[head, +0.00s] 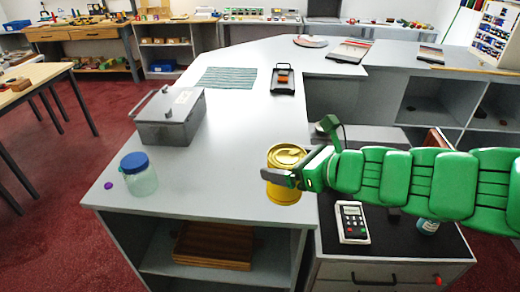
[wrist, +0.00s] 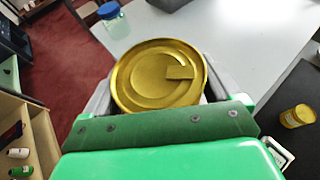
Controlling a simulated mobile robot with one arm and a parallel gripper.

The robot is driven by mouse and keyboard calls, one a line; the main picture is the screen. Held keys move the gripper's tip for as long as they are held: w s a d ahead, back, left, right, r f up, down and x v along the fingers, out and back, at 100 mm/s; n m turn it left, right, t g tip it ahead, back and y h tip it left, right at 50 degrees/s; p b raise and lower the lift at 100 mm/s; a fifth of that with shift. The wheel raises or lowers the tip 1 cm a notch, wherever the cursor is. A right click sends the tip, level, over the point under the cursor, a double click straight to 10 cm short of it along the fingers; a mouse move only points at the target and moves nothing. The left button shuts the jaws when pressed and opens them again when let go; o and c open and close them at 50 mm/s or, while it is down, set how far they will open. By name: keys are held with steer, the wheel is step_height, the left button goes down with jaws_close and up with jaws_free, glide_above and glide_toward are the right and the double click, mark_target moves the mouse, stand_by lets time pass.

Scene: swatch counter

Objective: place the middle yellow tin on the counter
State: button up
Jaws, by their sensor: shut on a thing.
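A yellow tin (head: 287,157) with a round ring-pull lid is held in my gripper (head: 284,177), which is shut on its sides. In the head view it overlaps the right edge of the grey counter (head: 215,185); I cannot tell whether its base touches anything. In the wrist view the lid of the held tin (wrist: 158,72) faces the camera between the two fingers. A second yellow tin (wrist: 297,116) stands on a dark surface at the right of the wrist view. My green arm covers much of that surface in the head view.
A blue-lidded jar (head: 138,174) and a purple cap (head: 109,186) are at the counter's left front. A grey metal box (head: 170,118), striped cloth (head: 227,78) and black tray (head: 283,80) lie farther back. The counter's middle is clear. A card terminal (head: 351,222) lies on the dark-topped cabinet.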

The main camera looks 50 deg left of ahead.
steer(key=shift+w+a+f, duration=1.1)
steer(key=shift+a+f, duration=0.65)
steer(key=shift+f, duration=0.3)
steer(key=shift+w+a+f, duration=1.15)
steer(key=shift+a+f, duration=0.6)
steer(key=shift+f, duration=0.3)
steer(key=shift+w+a+f, duration=1.1)
steer(key=shift+a+f, duration=0.65)
steer(key=shift+f, duration=0.3)
steer(key=o, duration=1.2)
steer(key=shift+f, duration=0.1)
steer(key=shift+d+r, duration=0.15)
steer(key=shift+r, duration=0.05)
steer(key=v, duration=1.1)
steer(key=shift+d, duration=0.3)
steer(key=shift+r, duration=0.15)
